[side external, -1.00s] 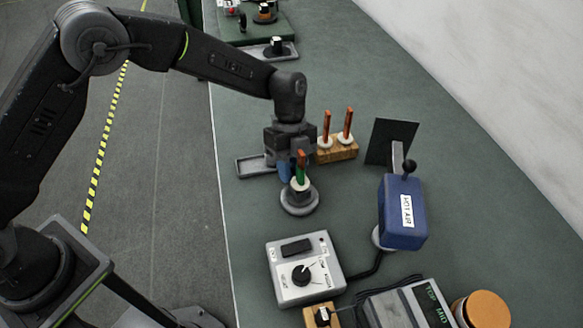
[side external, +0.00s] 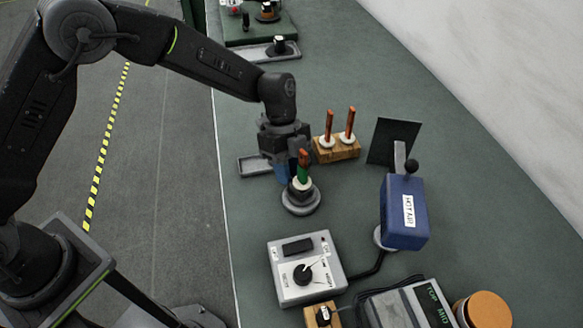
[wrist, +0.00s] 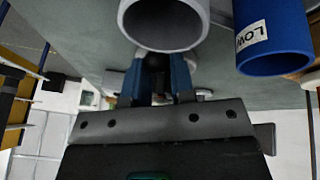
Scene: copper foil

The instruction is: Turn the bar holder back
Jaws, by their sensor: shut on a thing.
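The bar holder (side external: 301,203) is a round grey stand with a dark upper part. A copper bar (side external: 303,157) with a green sleeve (side external: 302,172) stands upright in it, with a white ring at its foot. My gripper (side external: 284,174) is low at the left, far side of the holder, its blue fingers beside the bar's foot. It is shut on the bar holder; the grip point is mostly hidden in the side view. In the wrist view my blue fingers (wrist: 157,82) have a dark piece between them.
A wooden block (side external: 338,152) with two copper bars stands behind. The blue hot-air unit (side external: 404,220) and a dark upright panel (side external: 392,143) are to the right. A grey control box (side external: 284,285) is in front. An empty-looking tray (side external: 252,166) lies left of my gripper.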

